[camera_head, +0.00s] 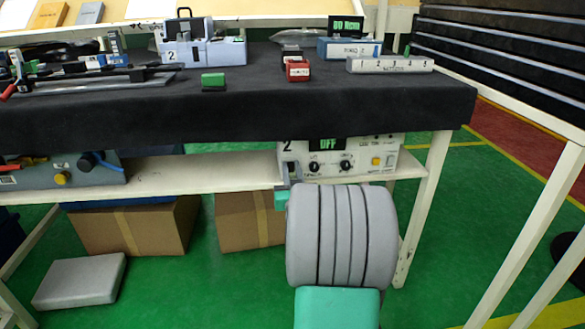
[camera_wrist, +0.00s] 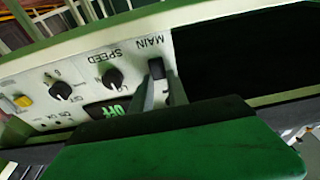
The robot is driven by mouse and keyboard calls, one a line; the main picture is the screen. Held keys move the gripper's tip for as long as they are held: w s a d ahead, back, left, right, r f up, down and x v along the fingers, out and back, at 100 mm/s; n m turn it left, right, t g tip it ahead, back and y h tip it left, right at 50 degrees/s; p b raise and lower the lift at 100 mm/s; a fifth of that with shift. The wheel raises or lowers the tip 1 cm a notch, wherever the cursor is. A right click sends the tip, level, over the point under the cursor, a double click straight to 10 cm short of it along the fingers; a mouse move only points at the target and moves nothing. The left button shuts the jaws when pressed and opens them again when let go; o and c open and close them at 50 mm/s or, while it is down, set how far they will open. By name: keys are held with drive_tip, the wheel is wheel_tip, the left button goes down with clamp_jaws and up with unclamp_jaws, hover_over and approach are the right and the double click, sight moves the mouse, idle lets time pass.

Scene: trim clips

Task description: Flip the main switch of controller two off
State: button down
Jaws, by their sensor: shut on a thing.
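Controller two (camera_head: 375,163) is a white box on the shelf under the bench, marked 2. Its green display (camera_head: 328,144) reads OFF; the display also shows upside down in the wrist view (camera_wrist: 108,110). The black main switch (camera_wrist: 156,67) is beside the upside-down word MAIN, at the end of the panel. My gripper (camera_wrist: 160,88) has its grey fingers at this switch and is shut on it. In the head view my gripper (camera_head: 290,173) is at the left end of the panel front. The switch itself is hidden there.
Two black knobs (camera_wrist: 88,84) and a yellow button (camera_wrist: 22,101) are on the same panel. The dark-covered bench top (camera_head: 240,105) overhangs the shelf (camera_head: 215,172). A white bench leg (camera_head: 425,200) stands to the right. Cardboard boxes (camera_head: 135,235) are below the shelf.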

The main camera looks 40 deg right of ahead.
drive_tip(key=shift+f+t+h, duration=0.15)
drive_tip(key=shift+t+h, duration=0.25)
drive_tip(key=shift+t, duration=0.1)
drive_tip(key=c, duration=1.3)
unclamp_jaws()
drive_tip(key=shift+s+f, duration=0.1)
drive_tip(key=v, duration=0.8)
